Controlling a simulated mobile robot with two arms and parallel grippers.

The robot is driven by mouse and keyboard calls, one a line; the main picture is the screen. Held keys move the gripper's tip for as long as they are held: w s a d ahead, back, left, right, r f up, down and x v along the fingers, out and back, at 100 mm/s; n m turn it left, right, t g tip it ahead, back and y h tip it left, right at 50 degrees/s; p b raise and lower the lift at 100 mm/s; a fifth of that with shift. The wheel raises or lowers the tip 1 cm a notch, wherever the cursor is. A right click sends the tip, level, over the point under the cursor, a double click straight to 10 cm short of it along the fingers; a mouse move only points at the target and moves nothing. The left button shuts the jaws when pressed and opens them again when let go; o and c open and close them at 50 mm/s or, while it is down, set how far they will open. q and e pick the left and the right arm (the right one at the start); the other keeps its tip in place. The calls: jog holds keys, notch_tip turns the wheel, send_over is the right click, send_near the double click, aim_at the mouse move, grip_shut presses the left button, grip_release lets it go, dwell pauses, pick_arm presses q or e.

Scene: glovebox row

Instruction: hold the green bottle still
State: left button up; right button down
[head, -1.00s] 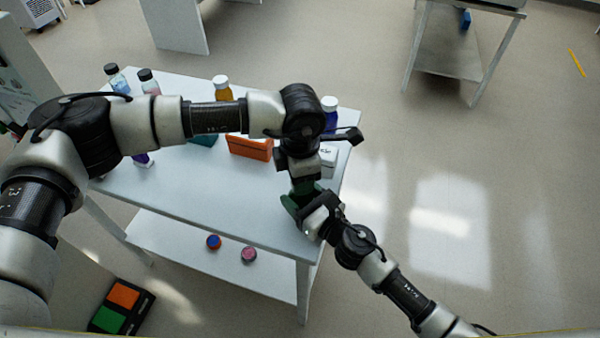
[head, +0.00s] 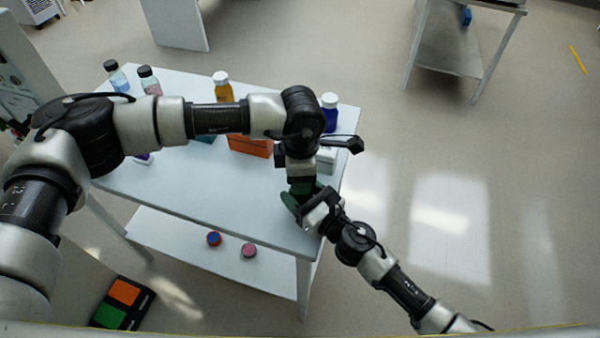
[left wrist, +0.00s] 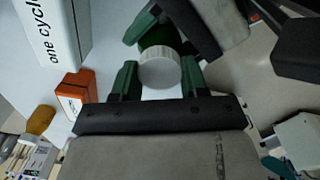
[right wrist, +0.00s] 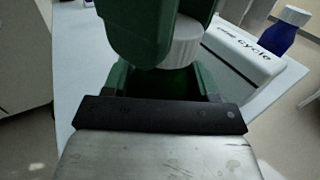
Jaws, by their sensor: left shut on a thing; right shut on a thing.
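The green bottle (left wrist: 157,37) with a white ridged cap (left wrist: 160,69) is between my two grippers above the table's front right corner. In the right wrist view the cap (right wrist: 181,46) sits at the top of the green body (right wrist: 178,80). My left gripper (head: 303,188) points down from above, its green fingers on either side of the cap. My right gripper (head: 304,203) reaches in from the lower right, its fingers shut around the bottle body. In the head view the grippers hide the bottle almost wholly. I cannot tell whether the cap is loose.
The white table (head: 215,198) holds an orange box (head: 250,146), a white box (head: 327,160), an amber bottle (head: 222,88), a blue bottle (head: 330,115) and other bottles at the back left. Two small round items lie on the lower shelf (head: 180,240).

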pick_arm(q)
jog(key=m, duration=0.4)
jog(key=shift+m, duration=0.3)
jog(key=m, duration=0.4)
jog(key=shift+w, duration=0.1)
jog(key=m, duration=0.7)
jog(key=shift+d, duration=0.1)
jog(key=m, duration=0.4)
jog(key=shift+m, duration=0.4)
jog(key=m, duration=1.1)
jog(key=shift+d, duration=0.1)
jog(key=o, duration=0.9)
